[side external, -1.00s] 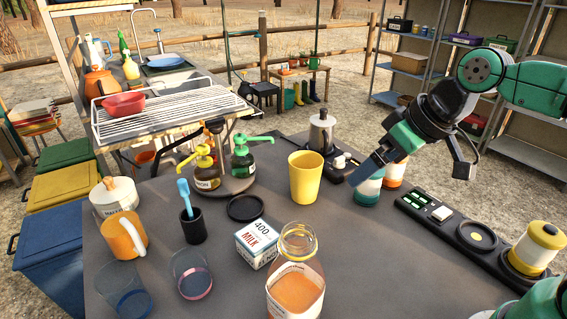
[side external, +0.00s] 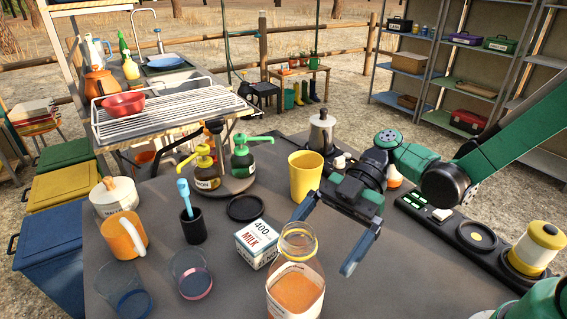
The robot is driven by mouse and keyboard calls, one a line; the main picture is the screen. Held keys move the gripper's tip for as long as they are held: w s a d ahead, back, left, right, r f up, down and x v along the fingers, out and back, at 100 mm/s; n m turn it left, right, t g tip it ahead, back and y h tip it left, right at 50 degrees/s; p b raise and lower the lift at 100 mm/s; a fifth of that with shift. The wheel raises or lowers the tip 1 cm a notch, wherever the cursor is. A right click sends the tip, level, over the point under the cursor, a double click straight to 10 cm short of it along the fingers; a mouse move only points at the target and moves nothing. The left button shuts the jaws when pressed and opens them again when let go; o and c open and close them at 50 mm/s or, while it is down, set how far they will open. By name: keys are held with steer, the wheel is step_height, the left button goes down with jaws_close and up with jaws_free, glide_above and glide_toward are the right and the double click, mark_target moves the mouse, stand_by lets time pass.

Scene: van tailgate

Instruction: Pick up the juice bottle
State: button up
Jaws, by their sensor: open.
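The juice bottle (side external: 296,283) is a clear bottle with orange contents, a pale label and a yellow ring at its open neck. It stands upright at the front middle of the dark tabletop in the side view. My gripper (side external: 322,246) is open and empty, reaching in from the right. Its two fingers point toward the front left, one near the bottle's neck and one to the right of the bottle. Whether the nearer finger touches the bottle I cannot tell.
A yellow cup (side external: 305,176) is behind my gripper. A black dock with a yellow-topped jar (side external: 537,247) lies to the right. The tabletop right of the bottle is clear.

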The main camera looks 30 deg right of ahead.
mark_target(296, 279)
steer(key=shift+d+f+x, duration=0.1)
steer(key=shift+f+x, duration=0.1)
steer(key=shift+x, duration=0.8)
steer(key=shift+d+f+x, duration=0.1)
steer(key=shift+f+x, duration=0.05)
steer(key=shift+x, duration=0.85)
steer(key=shift+d+f+x, duration=0.1)
steer(key=shift+f+x, duration=0.1)
steer(key=shift+x, duration=0.85)
steer(key=c, duration=1.4)
steer(key=shift+o, duration=0.2)
steer(key=shift+r, duration=0.2)
